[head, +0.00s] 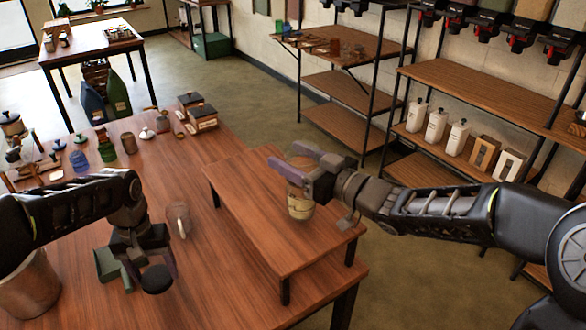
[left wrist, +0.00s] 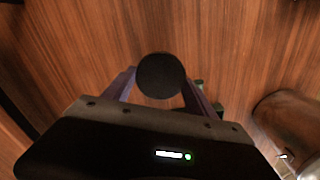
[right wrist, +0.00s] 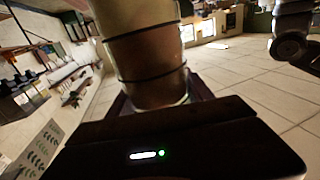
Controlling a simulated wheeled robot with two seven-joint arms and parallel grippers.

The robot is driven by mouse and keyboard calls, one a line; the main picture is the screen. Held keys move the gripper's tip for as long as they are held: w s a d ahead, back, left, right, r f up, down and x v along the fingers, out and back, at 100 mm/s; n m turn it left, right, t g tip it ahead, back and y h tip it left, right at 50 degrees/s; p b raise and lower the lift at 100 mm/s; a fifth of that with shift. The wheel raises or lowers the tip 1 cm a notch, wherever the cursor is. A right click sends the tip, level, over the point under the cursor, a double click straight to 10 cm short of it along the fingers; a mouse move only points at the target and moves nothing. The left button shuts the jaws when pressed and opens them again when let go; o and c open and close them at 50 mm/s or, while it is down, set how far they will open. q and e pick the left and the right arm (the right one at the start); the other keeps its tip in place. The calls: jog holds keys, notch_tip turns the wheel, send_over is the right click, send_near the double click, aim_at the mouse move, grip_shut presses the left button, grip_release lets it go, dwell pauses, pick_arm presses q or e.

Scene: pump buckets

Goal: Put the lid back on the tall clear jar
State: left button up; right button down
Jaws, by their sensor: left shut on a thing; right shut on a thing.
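A jar with tan contents or a tan label (head: 300,207) is at the right end of the raised wooden shelf on the table. My right gripper (head: 288,157) is shut on its upper part; the gripper hides its top in the head view. The jar (right wrist: 145,60) fills the space between the fingers in the right wrist view, with dark bands around it. My left gripper (head: 150,262) is shut on a round black lid (head: 156,280), held over the table to the left of the shelf. The lid (left wrist: 160,76) also shows between the fingers in the left wrist view.
The wooden riser (head: 240,205) is bare left of the jar. A green box (head: 108,264) is beside the left gripper, and a metal pot (head: 28,285) is at the left. Bottles and boxes stand further back.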

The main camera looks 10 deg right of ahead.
notch_tip(320, 180, up, 7)
jog(key=shift+p, duration=0.3)
dwell(0.6)
